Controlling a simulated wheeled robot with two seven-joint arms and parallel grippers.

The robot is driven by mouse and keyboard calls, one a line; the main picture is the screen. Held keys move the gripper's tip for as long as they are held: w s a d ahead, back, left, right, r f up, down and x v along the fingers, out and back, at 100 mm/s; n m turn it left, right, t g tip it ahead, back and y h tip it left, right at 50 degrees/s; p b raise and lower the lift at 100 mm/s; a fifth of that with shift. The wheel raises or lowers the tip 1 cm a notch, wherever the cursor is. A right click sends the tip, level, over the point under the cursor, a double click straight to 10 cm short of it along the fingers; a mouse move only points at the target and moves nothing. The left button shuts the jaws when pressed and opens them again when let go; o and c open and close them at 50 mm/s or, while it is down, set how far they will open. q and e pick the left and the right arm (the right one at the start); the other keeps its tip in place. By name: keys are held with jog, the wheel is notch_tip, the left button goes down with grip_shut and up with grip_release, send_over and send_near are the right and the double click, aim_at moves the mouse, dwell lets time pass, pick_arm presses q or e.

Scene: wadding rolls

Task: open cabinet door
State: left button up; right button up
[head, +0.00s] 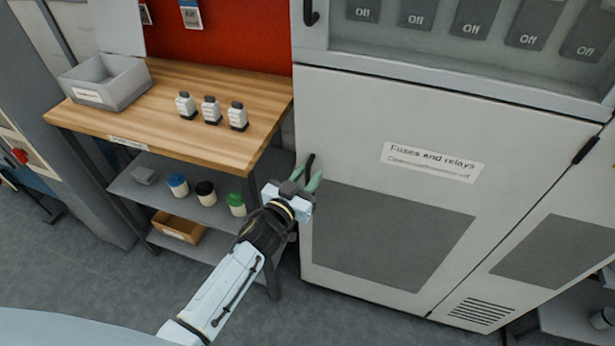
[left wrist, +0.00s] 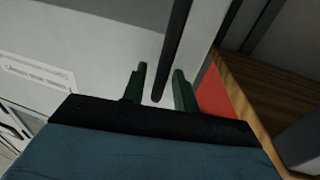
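The cabinet door (head: 345,130) is a light grey panel with a label reading "Fuses and relays" and a dark grey lower panel. It looks closed in the head view. Its black bar handle (head: 309,162) is at the door's left edge, and it also shows in the left wrist view (left wrist: 176,45). My left gripper (head: 305,182) is at the handle, its green fingers apart. In the left wrist view the fingers (left wrist: 160,88) stand on either side of the handle's end, with gaps visible. My right gripper is not in view.
A wooden workbench (head: 210,85) stands left of the cabinet, close to my left gripper. It bears a grey bin (head: 108,88) and small bottles (head: 211,110). Lower shelves hold jars (head: 178,185) and a cardboard box (head: 178,228). Floor in front of the cabinet is clear.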

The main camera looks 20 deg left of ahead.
pick_arm(q)
jog(key=shift+w, duration=0.15)
jog(key=shift+c, duration=0.2)
grip_shut()
